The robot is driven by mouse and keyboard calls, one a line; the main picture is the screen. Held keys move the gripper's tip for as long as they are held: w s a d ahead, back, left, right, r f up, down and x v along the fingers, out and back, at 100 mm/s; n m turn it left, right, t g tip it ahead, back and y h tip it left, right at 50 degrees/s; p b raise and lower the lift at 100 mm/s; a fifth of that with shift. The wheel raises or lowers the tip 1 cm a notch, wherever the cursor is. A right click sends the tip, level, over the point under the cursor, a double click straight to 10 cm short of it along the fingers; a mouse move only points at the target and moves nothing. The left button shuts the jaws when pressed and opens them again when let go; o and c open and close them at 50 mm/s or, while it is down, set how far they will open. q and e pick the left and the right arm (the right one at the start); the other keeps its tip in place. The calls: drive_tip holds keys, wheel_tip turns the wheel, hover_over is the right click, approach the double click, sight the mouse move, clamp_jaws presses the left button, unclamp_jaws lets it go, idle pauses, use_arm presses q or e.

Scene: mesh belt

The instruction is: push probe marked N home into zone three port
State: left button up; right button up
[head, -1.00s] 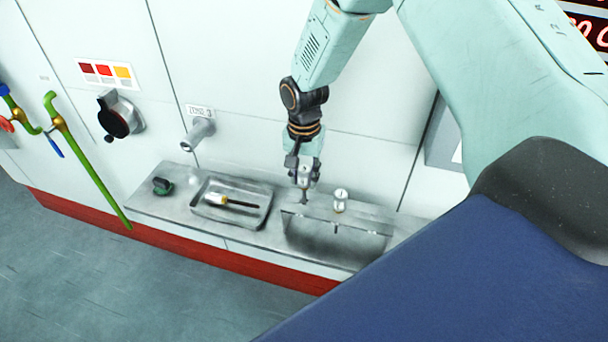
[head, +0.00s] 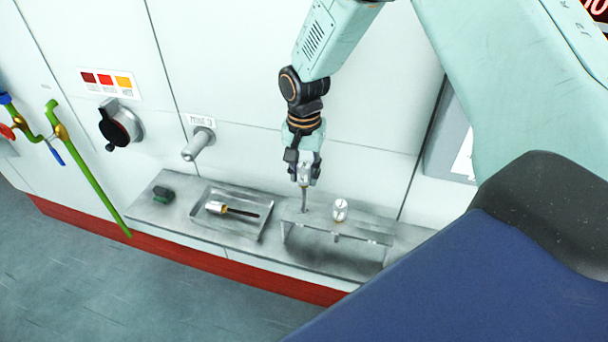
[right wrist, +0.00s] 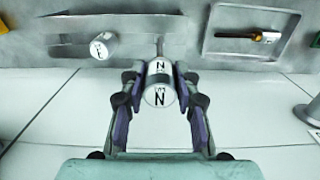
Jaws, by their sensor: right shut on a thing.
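My right gripper (head: 304,175) is shut on a probe with a white head marked N and a thin dark stem. The N faces the camera in the right wrist view, where the probe (right wrist: 160,83) sits between both fingers. In the head view its stem points down at the left end of a metal rack (head: 365,236); I cannot tell whether the tip is clear of the rack. The zone three port (head: 196,146) is a grey tube sticking out of the wall, left of the gripper, under a small label (head: 201,121). My left gripper is not in view.
Another white-headed probe (head: 340,210) stands in the rack. A shallow tray (head: 262,232) holds a probe with a yellow band (head: 217,208), lying down. A dark green object (head: 162,194) is on the ledge's left end. A black round fitting (head: 117,124) and green pipe (head: 88,175) are farther left.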

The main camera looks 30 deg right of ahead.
drive_tip(key=shift+r, duration=1.35)
drive_tip(key=shift+s, duration=0.1)
